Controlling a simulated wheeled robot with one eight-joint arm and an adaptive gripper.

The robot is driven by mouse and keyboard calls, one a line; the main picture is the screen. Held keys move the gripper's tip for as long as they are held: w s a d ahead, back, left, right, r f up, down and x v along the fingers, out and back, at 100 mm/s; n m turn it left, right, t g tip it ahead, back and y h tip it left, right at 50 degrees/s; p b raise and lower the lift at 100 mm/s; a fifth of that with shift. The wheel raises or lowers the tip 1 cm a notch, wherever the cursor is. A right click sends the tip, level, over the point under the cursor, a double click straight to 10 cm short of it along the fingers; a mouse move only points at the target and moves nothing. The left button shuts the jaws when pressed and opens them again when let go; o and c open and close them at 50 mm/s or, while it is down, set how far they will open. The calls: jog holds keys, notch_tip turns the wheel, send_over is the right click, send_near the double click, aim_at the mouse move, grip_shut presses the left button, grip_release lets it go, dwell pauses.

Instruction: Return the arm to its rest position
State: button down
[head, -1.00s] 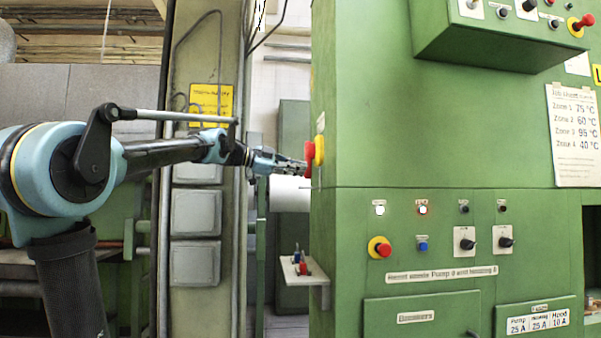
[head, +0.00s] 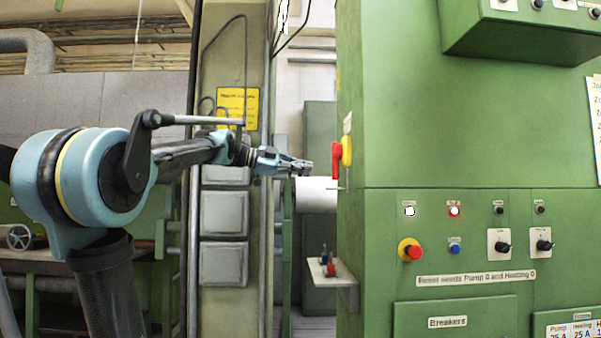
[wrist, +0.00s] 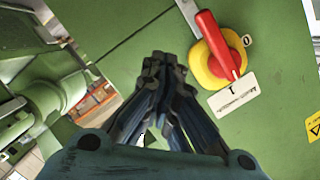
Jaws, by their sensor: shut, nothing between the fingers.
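My arm (head: 180,155) reaches to the right across the head view. My gripper (head: 308,167) is shut and empty at its end. In the head view it points at the left side of the green cabinet (head: 440,110), with a small gap to the red rotary switch (head: 336,160) on its yellow plate. In the wrist view my gripper (wrist: 163,62) shows with fingertips together, to the left of the red handle (wrist: 219,45). That handle sits on a yellow disc (wrist: 198,70) marked 0 and I, its pointed end toward I.
The cabinet front carries a red-and-yellow button (head: 410,249), a blue button and black knobs. A small shelf (head: 332,275) with red and blue items juts out below my gripper. A grey column (head: 225,90) with boxes stands behind my arm.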

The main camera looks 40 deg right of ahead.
dwell(0.3)
jog(key=w+a+f+n+t+y, duration=0.35)
jog(key=a+f+n, duration=0.7)
jog(key=f, duration=0.65)
jog(key=w+a+f+n+t+y, duration=0.3)
jog(key=w+a+f+n+t, duration=0.3)
jog(key=a+f, duration=1)
jog(key=s+a+f+n+y, duration=0.3)
jog(key=a+f+n, duration=0.5)
jog(key=a+f, duration=0.3)
jog(key=s+a+f+n+y, duration=0.4)
jog(key=a+f+n, duration=0.5)
jog(key=f, duration=0.7)
jog(key=shift+a+f+t, duration=0.15)
jog(key=shift+a+t, duration=0.3)
jog(key=shift+a, duration=0.45)
